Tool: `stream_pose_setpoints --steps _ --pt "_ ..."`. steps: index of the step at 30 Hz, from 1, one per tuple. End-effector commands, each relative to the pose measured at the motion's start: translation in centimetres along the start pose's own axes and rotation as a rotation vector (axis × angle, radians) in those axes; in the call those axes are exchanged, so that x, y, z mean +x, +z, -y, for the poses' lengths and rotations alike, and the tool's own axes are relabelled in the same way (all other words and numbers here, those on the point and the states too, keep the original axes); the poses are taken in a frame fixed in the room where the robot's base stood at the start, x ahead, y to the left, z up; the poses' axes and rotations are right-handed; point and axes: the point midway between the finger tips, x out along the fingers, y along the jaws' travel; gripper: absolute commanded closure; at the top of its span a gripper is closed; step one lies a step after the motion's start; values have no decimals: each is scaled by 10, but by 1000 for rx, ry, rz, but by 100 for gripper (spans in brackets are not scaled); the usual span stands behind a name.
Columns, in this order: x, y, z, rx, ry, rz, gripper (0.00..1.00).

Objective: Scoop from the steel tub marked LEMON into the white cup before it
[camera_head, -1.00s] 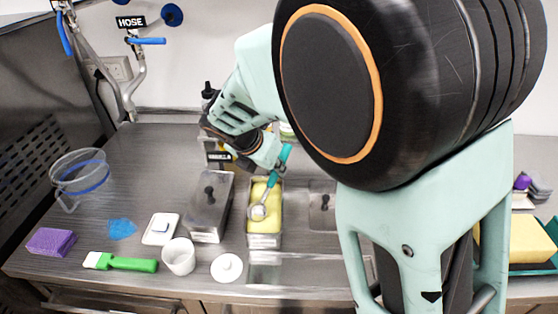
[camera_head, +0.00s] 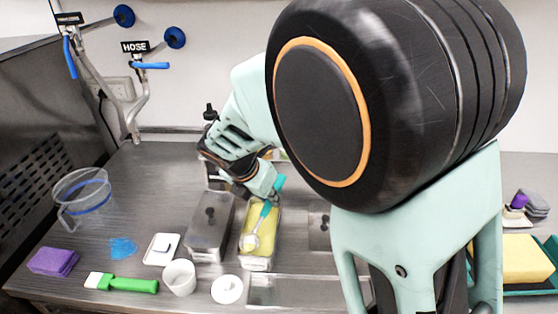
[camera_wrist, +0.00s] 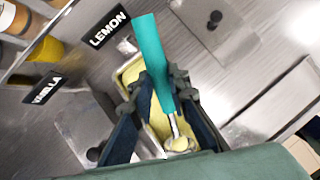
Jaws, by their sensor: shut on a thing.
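The open steel tub (camera_head: 256,264) holds a yellow mass. In the wrist view the LEMON label (camera_wrist: 110,28) lies behind that tub. My gripper (camera_head: 266,188) is shut on the teal handle of a scoop (camera_head: 266,210) above the tub; in the wrist view my gripper (camera_wrist: 162,88) has a finger on each side of the handle. The scoop's round metal head lies at the yellow surface, toward the tub's front. How much it holds is unclear. The white cup (camera_head: 179,278) stands upright in front, left of the tub; its inside looks empty.
A lidded steel tub (camera_head: 210,230) with a black knob stands close on the left, by the VANILLA label (camera_wrist: 42,90). A white round lid (camera_head: 227,290) lies right of the cup. A green brush (camera_head: 128,285), purple sponge (camera_head: 53,262) and clear jug (camera_head: 82,195) are further left.

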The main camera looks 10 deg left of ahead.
Motion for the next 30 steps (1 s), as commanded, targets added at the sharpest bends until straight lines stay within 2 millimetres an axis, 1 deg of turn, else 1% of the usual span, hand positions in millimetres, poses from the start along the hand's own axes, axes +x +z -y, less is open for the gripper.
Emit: stream_pose_setpoints --steps 19,30 --pt "-28 34 0 1 0 -11 100" --pt "-24 39 1 1 -4 -81 100"
